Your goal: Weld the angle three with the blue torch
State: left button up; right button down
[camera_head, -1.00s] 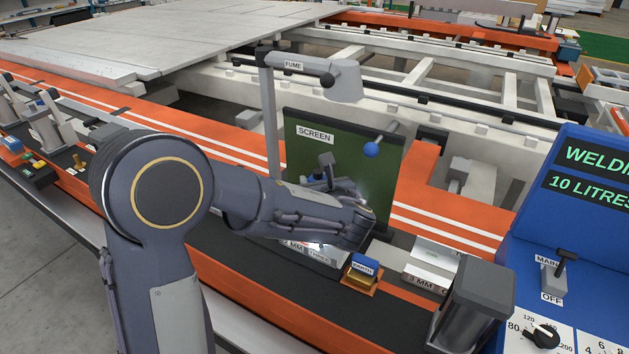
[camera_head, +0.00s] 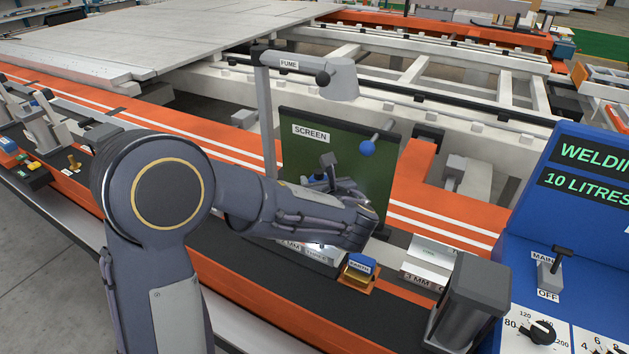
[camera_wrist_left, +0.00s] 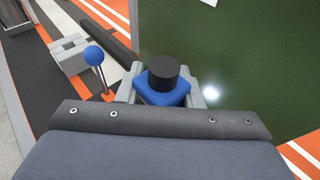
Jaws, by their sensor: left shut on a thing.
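My left gripper (camera_wrist_left: 162,98) is shut on the blue torch (camera_wrist_left: 163,92), a blue body with a black cylindrical top, seen between grey fingers in the left wrist view. In the head view my left gripper (camera_head: 324,182) is in front of the dark green screen (camera_head: 300,160), and my wrist hides most of the torch. A pale block with an "MM" label (camera_head: 318,253) shows partly below my wrist; I cannot tell whether it is angle three. Another labelled pale block (camera_head: 425,274) sits to its right. My right gripper is not in view.
A blue and orange piece (camera_head: 360,270) sits between the pale blocks. A dark grey block (camera_head: 470,300) and the blue welding set (camera_head: 575,230) stand at the right.

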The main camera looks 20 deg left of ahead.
pick_arm(q)
jog(key=shift+s+d, duration=0.2)
jog(key=shift+d, duration=1.25)
jog(key=shift+s+d, duration=0.2)
jog(key=shift+d, duration=1.2)
dwell(4.2)
jog(key=shift+r+p, duration=0.15)
jog(key=shift+p, duration=0.2)
